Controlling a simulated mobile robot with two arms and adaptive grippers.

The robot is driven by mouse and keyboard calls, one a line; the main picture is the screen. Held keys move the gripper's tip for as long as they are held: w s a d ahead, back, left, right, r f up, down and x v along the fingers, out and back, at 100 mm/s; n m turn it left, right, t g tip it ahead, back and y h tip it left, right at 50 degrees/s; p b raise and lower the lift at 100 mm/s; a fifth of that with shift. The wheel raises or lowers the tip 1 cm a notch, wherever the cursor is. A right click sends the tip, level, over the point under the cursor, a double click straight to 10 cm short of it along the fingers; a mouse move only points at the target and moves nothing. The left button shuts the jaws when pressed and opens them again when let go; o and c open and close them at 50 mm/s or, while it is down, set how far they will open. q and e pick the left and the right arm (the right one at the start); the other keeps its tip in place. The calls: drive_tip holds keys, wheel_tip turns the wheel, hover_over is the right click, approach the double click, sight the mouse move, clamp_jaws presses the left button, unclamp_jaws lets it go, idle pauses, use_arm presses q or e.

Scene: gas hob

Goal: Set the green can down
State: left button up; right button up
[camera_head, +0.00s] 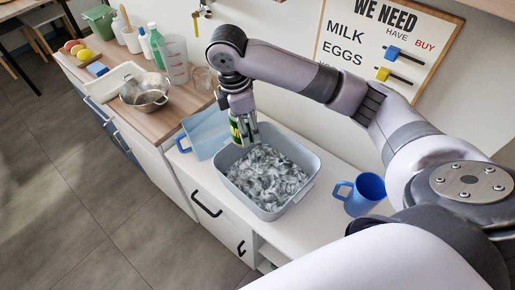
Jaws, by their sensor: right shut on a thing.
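My right arm reaches in from the right and its gripper (240,112) points down, shut on the green can (243,129). The can is held upright, with only its lower part showing below the fingers. In the picture it overlaps the back left edge of a grey basin (313,180) of foamy water. I cannot tell whether the can touches the basin. My left gripper is not in view.
A blue tray (199,142) lies left of the basin and a blue mug (362,193) stands right of it. A metal colander (144,91), bottles and a measuring jug (176,62) stand on the wooden counter (185,104). White counter shows around the basin.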

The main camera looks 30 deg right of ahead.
wheel_tip(320, 180, down, 18)
drive_tip(key=shift+f+p, duration=0.1)
drive_tip(key=shift+p, duration=0.8)
drive_tip(key=o, duration=1.5)
drive_tip(key=shift+f, duration=0.15)
drive_tip(key=r, duration=0.4)
drive_tip(key=a+r+b, duration=0.1)
drive_tip(key=r, duration=0.3)
drive_tip(key=r+b, duration=0.1)
drive_tip(key=r, duration=0.3)
drive_tip(key=shift+w+a+r, duration=0.1)
drive_tip(key=shift+w+a, duration=0.05)
drive_tip(key=shift+a, duration=0.05)
